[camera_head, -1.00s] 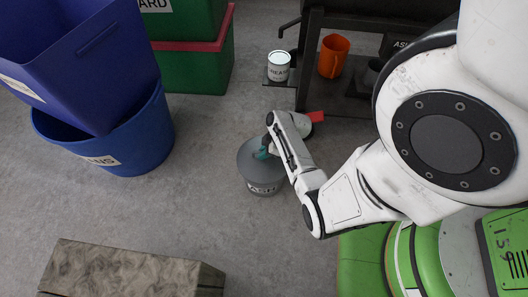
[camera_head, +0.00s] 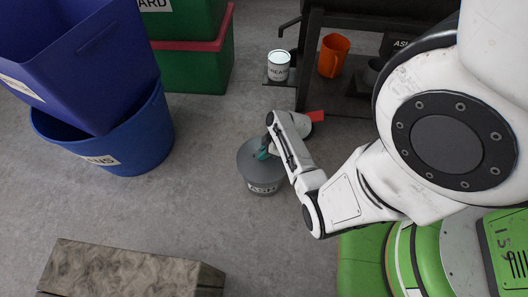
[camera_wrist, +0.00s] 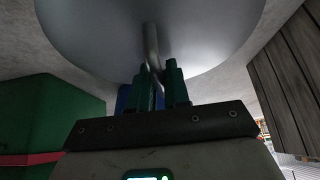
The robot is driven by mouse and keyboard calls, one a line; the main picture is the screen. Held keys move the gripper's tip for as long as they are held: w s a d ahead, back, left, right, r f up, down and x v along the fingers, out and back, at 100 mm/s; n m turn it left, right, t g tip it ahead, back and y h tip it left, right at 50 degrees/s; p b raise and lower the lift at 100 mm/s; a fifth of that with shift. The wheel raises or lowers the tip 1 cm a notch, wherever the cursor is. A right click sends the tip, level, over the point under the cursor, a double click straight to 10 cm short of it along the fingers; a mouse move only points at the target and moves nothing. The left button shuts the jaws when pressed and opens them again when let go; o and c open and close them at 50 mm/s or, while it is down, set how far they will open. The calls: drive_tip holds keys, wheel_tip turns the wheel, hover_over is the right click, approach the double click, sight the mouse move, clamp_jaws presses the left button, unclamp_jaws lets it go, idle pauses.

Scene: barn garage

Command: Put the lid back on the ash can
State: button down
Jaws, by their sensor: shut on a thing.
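The ash can (camera_head: 265,188), a small grey can with an ASH label, stands on the floor in the middle of the head view. The round grey lid (camera_head: 250,165) is over the can's top and looks centred; I cannot tell whether it is fully seated. My gripper (camera_head: 262,152), with teal fingers, is at the lid's middle. In the wrist view the lid (camera_wrist: 90,40) fills the top, and my gripper (camera_wrist: 160,85) is shut on its thin bent metal handle (camera_wrist: 152,45). The can is not seen in the wrist view.
A blue bin (camera_head: 150,135) stands at the left. Green boxes (camera_head: 190,65) are behind it. A dark stand (camera_head: 310,90) holds a small white can (camera_head: 278,66) and an orange mug (camera_head: 333,55). A wooden block (camera_head: 120,270) is at the front left. Floor around the ash can is mostly clear.

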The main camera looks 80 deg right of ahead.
idle(0.3)
drive_tip(key=c, duration=1)
unclamp_jaws()
drive_tip(key=shift+o, duration=0.3)
drive_tip(key=o, duration=0.4)
drive_tip(key=shift+r+p, duration=3.15)
drive_tip(key=shift+r, duration=0.4)
